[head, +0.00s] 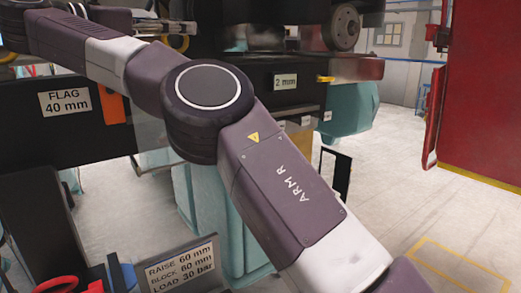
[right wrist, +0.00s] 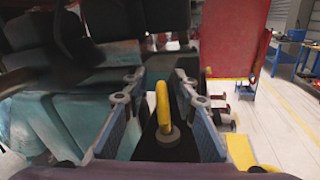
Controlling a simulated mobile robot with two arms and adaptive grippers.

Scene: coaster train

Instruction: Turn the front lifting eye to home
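In the right wrist view, a yellow lifting eye (right wrist: 162,103) stands upright on a round grey base, on a dark narrow surface. It looks turned nearly edge-on to that camera. My right gripper (right wrist: 160,84) is open, with one blue-grey finger on each side of the eye and a visible gap to both. I cannot make out a home mark. In the head view, my right arm crosses the picture from the lower right to the upper left. I cannot make out its fingers there. My left gripper is not in view.
In the head view, a black block carries a FLAG 40 mm label (head: 65,102). A load plate (head: 181,264) stands at the lower left. Teal machine parts (head: 350,112) lie behind my arm. A red panel (head: 487,95) stands at the right, with open pale floor (head: 390,180) before it.

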